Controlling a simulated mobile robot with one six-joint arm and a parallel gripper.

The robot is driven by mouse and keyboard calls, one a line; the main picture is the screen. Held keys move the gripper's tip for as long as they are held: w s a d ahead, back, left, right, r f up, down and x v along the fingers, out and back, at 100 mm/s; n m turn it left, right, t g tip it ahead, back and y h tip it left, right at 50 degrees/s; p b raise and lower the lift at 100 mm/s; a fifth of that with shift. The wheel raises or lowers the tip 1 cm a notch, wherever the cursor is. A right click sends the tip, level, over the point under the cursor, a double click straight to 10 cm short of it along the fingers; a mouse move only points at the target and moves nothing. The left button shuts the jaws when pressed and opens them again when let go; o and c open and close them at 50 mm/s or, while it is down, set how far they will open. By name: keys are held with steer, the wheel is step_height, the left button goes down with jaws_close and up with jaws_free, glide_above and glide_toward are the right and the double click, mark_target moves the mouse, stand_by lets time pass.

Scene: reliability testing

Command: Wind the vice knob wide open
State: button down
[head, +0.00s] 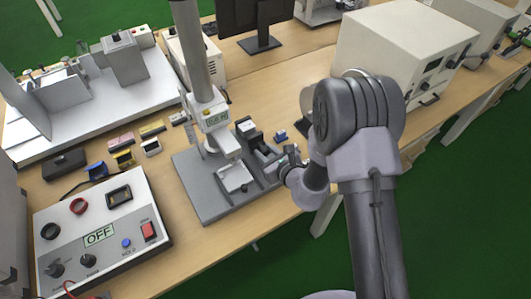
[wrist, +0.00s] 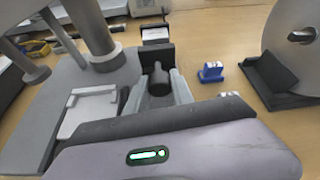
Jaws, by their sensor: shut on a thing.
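The small dark vice (head: 262,155) sits on the right side of the grey test stand base (head: 203,205).
The stand's column (head: 195,50) rises left of the vice. A small blue item (head: 280,135) lies just right of it; a black holder (wrist: 272,80) stands beyond. A control box (head: 105,230) is at left. The table's front edge is close to my arm.

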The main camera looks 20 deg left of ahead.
steer(key=shift+n, duration=0.3)
stand_by(0.5)
steer(key=c, duration=1.1)
jaws_free()
steer(key=p+v, duration=0.7)
steer(key=v, duration=1)
steer(key=shift+s, duration=0.4)
steer(key=shift+a, duration=0.1)
